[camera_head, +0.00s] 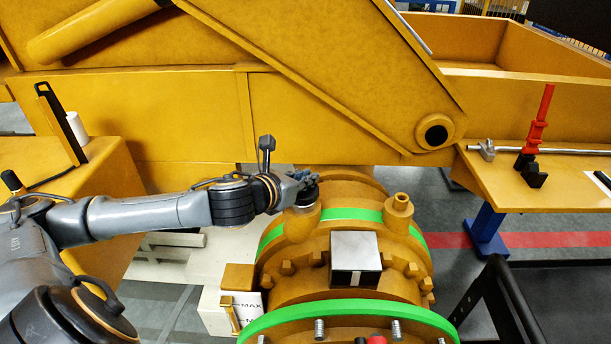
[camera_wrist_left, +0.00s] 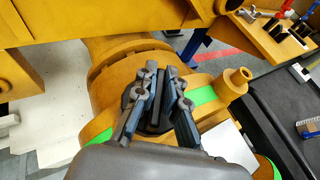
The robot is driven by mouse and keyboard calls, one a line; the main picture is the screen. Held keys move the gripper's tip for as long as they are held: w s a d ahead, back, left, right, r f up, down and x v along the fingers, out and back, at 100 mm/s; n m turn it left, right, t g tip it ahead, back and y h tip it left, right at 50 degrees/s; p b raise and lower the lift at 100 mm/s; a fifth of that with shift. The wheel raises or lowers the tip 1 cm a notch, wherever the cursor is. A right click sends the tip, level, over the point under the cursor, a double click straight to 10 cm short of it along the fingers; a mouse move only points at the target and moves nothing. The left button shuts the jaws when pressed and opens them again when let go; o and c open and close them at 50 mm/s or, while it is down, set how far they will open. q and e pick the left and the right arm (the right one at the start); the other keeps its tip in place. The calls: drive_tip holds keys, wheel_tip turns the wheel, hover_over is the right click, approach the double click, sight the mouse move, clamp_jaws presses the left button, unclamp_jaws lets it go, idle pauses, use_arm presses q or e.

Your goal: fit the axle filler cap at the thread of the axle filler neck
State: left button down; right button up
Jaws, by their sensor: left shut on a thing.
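My left gripper (camera_head: 304,182) is shut on the dark, round axle filler cap (camera_head: 308,196), above the left side of the yellow axle housing. The cap sits at the top of the wide yellow axle filler neck (camera_head: 303,217); I cannot tell whether it touches the thread, which is hidden. In the left wrist view, the fingers (camera_wrist_left: 158,98) cover much of the cap (camera_wrist_left: 133,94), and its dark edge shows beside them. The neck is mostly hidden there under the cap and gripper. My right gripper is not in view.
A smaller yellow fitting (camera_head: 399,205) stands right of the neck. A silver-topped block (camera_head: 354,250) and green bands are on the axle housing. The large yellow beam (camera_head: 330,80) passes close behind the gripper. A yellow shelf (camera_head: 540,185) with a red tool (camera_head: 537,125) is at right.

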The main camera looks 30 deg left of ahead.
use_arm(q)
drive_tip(key=shift+r+p, duration=0.1)
drive_tip(key=shift+p, duration=0.2)
idle(0.5)
drive_tip(key=shift+f+b, duration=0.7)
drive_tip(key=shift+f, duration=0.45)
drive_tip(key=c, duration=1.3)
unclamp_jaws()
drive_tip(key=shift+c, duration=0.2)
drive_tip(key=v, duration=0.7)
drive_tip(key=shift+s, duration=0.2)
drive_tip(key=shift+r, duration=0.15)
